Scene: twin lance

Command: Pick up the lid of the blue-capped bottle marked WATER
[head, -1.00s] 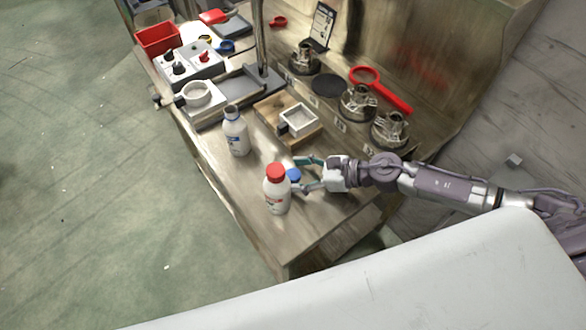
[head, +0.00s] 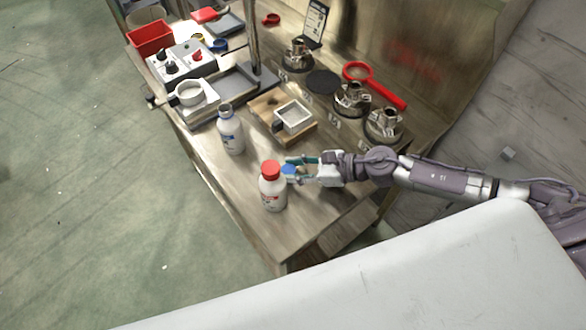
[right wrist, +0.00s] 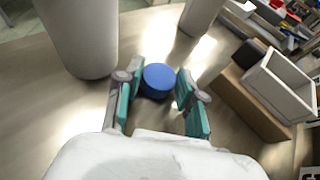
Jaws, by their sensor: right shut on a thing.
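The blue lid (head: 289,170) is off its bottle, low over the bench just right of the red-capped bottle. My right gripper (head: 292,169) is shut on it. In the right wrist view the lid (right wrist: 158,80) sits between the two teal-padded fingertips of that gripper (right wrist: 156,82). The white bottle with blue markings (head: 230,134) stands upright and open behind and left of the gripper. Its label is too small to read. My left gripper is not in view.
The white red-capped bottle (head: 272,190) stands close beside my right fingers. A wooden block with a square white dish (head: 294,117) lies behind them. Metal fixtures (head: 384,124) and a red magnifier (head: 376,84) are at the back right. The bench front is clear.

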